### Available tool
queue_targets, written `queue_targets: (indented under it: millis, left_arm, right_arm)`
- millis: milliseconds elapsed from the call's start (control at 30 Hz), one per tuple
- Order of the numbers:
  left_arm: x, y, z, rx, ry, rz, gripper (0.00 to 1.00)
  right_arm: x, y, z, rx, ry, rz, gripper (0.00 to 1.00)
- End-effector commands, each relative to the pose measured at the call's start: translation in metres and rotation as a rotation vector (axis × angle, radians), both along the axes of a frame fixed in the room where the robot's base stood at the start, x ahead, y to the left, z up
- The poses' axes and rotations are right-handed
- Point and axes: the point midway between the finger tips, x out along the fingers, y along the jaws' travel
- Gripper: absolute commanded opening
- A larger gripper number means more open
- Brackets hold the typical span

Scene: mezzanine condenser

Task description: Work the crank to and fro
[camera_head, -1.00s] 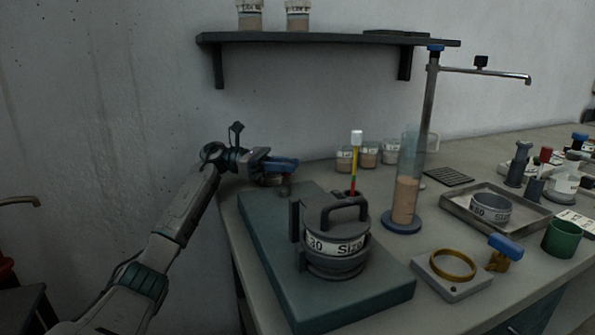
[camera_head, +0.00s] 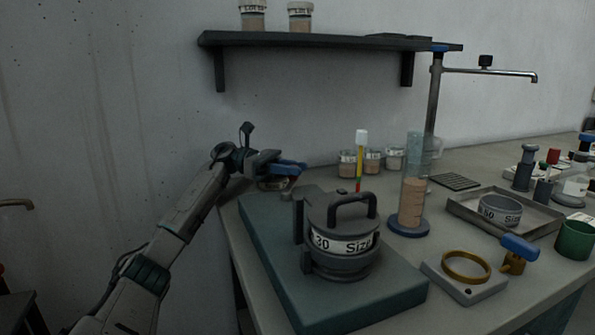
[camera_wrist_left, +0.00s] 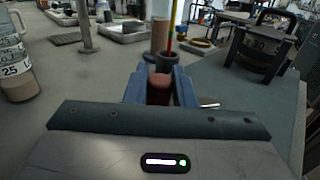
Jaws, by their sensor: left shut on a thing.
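My left gripper (camera_head: 292,168) is behind the back left corner of the teal base, near the wall. In the left wrist view its blue fingers (camera_wrist_left: 160,86) are closed on a reddish-brown knob, which I take as the crank's grip (camera_wrist_left: 158,82). In the head view the fingers mostly hide the crank. The sieve stack (camera_head: 343,247), labelled 30, stands upright on the teal base (camera_head: 270,262), with a dark handle (camera_head: 352,200) over its top. My right gripper is not in view.
A glass cylinder with brown grains (camera_head: 411,205) stands right of the base. A ring on a grey block (camera_head: 465,268) and a metal tray (camera_head: 535,228) lie further right. A shelf (camera_head: 310,40) hangs above. A red-and-yellow stick (camera_head: 359,172) stands behind the stack.

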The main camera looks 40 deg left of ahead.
Motion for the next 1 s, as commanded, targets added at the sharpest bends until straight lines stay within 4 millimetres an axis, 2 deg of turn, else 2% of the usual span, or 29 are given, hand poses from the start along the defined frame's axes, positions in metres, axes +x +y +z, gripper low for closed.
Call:
queue_targets:
  millis: [367, 400, 500, 800, 1000]
  left_arm:
    - [0.0, 0.0, 0.0, 0.0, 0.0, 0.0, 0.0]
    - [0.0, 0.0, 0.0, 0.0, 0.0, 0.0, 0.25]
    - [0.0, 0.0, 0.0, 0.0, 0.0, 0.0, 0.43]
    - [-0.001, 0.002, 0.0, 0.0, 0.0, 0.0, 0.43]
    - [-0.009, 0.026, 0.0, 0.001, 0.001, 0.003, 0.43]
  right_arm:
    - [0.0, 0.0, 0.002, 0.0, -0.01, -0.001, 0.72]
    - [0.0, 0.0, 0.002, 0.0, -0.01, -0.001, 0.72]
    - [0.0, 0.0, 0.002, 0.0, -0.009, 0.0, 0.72]
    - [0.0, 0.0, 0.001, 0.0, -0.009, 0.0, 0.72]
    - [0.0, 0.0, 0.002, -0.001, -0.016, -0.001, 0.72]
